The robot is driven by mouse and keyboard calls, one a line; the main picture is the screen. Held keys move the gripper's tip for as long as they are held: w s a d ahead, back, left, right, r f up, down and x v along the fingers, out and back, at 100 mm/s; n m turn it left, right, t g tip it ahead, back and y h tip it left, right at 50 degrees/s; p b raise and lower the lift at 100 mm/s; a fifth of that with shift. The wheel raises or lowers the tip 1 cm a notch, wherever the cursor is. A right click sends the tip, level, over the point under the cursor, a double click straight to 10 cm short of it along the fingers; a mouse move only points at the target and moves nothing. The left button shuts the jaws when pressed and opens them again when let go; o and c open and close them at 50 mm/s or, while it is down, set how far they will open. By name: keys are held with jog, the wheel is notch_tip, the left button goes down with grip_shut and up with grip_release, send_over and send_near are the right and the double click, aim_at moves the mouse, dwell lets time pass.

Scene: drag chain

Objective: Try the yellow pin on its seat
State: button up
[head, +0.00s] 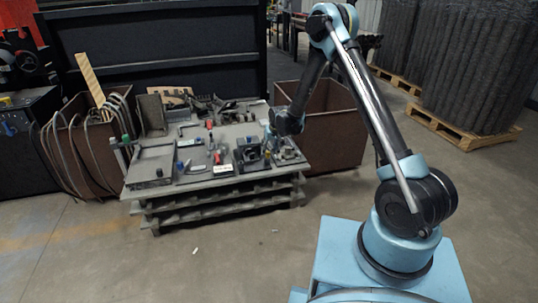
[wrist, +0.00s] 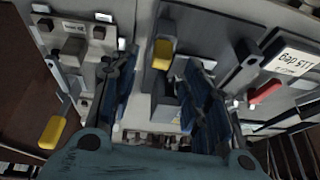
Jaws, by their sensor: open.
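My gripper (wrist: 160,82) is open, with its two dark blue fingers apart in the wrist view. A yellow piece (wrist: 162,53) shows between and just beyond the fingers, by a dark block (wrist: 165,105). I see no finger closed on it. A second yellow piece (wrist: 52,132) is at the lower left, outside the fingers, on a thin grey rod. I cannot tell which of the two is the yellow pin, and its seat is not clear. In the head view my gripper (head: 270,145) is low over the right end of the workbench, too small to show the yellow pieces.
The grey workbench (head: 205,182) is crowded with fixtures and tools. A red-tipped part (wrist: 265,91) and a white label (wrist: 295,62) lie right of the fingers. Brown bins (head: 335,125) stand at both sides of the bench. The floor before it is mostly clear.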

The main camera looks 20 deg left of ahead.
aim_at(268, 152)
jog(key=shift+x, duration=2.5)
jog(key=shift+c, duration=0.3)
grip_shut()
